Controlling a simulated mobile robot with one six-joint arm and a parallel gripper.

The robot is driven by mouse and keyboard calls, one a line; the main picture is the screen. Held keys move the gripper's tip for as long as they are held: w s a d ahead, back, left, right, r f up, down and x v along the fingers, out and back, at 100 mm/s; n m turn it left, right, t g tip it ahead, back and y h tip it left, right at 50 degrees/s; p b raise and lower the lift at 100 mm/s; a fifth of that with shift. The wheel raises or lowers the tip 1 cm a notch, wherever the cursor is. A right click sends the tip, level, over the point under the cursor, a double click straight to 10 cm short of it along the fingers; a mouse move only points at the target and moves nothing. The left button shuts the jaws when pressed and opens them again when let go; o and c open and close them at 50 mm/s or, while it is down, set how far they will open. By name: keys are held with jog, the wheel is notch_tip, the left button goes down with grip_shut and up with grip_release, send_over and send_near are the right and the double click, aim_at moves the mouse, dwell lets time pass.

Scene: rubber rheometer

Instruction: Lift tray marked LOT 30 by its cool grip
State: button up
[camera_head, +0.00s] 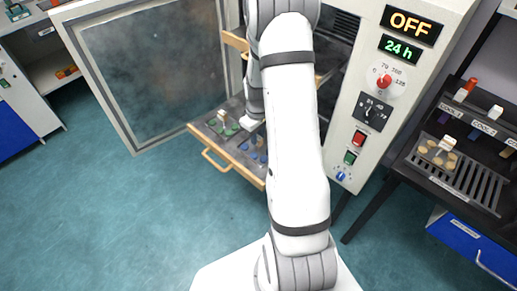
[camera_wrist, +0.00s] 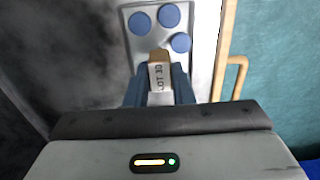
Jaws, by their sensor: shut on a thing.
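The tray marked LOT 30 (camera_wrist: 143,42) is a grey plate with several blue round discs on it. Its grip (camera_wrist: 161,76), a light block bearing the LOT 30 label, stands between the fingers of my gripper (camera_wrist: 161,90), which is shut on it. In the head view the blue-disc tray (camera_head: 248,151) lies on the pulled-out shelf, partly hidden by my arm. Whether the tray is raised off the shelf cannot be told.
The wooden-edged shelf (camera_head: 222,152) with its handle (camera_head: 214,162) juts from the open oven. A green-disc tray (camera_head: 222,126) sits on the left of it. The oven door (camera_head: 150,65) stands wide open at left. The control panel (camera_head: 385,90) reads OFF. A cooling rack (camera_head: 455,175) stands right.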

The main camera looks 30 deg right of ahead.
jog(key=shift+r+p, duration=0.9)
jog(key=shift+r, duration=0.65)
grip_shut()
